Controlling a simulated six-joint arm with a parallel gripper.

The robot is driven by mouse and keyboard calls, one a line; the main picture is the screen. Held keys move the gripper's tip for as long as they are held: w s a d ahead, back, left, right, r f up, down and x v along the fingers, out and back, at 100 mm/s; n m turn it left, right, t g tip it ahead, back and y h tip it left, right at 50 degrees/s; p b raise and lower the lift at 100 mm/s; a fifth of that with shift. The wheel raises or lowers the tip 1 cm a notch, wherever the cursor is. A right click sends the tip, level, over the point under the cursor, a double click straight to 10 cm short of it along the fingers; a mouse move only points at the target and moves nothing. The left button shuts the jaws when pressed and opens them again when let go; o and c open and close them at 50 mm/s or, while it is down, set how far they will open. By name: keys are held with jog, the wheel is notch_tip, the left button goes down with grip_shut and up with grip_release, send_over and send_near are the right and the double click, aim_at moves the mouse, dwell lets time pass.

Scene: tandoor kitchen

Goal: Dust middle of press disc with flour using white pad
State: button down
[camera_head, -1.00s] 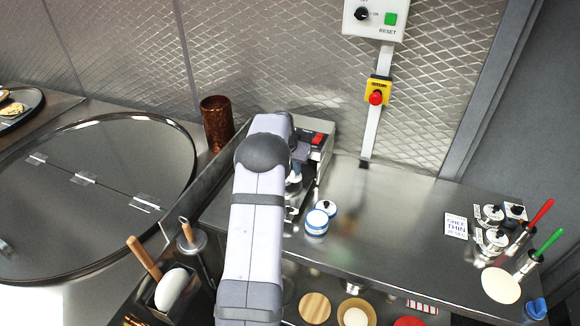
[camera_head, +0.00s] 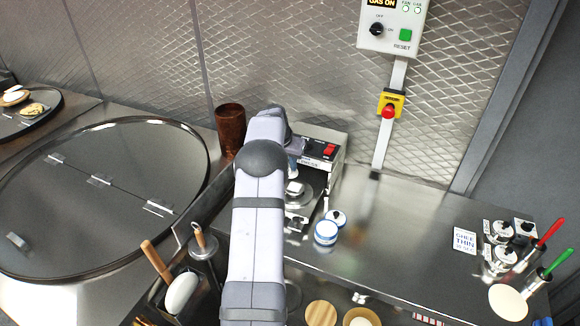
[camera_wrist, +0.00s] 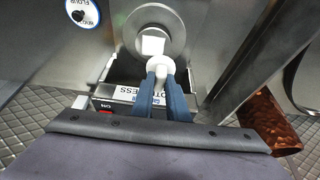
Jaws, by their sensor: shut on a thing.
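The press disc (camera_head: 306,184) is a round grey metal plate on the press at the centre of the head view. In the wrist view it shows as pale rings (camera_wrist: 174,32) ahead of my fingers. My gripper (camera_wrist: 161,70) has blue fingers, shut on a small white piece that appears to be the white pad's grip. A white square, the white pad (camera_wrist: 152,45), shows over the disc's middle; it is also visible in the head view (camera_head: 295,188). I cannot tell whether it touches the disc. The blue-and-white flour tub (camera_head: 326,234) stands right of the press.
A copper tumbler (camera_head: 231,128) stands left of the press; the large round tandoor cover (camera_head: 120,215) is further left. The steel counter (camera_head: 400,240) to the right is mostly clear, with ghee pots at its far end.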

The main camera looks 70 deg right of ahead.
jog(key=shift+r+p, duration=1.05)
jog(key=shift+r, duration=0.8)
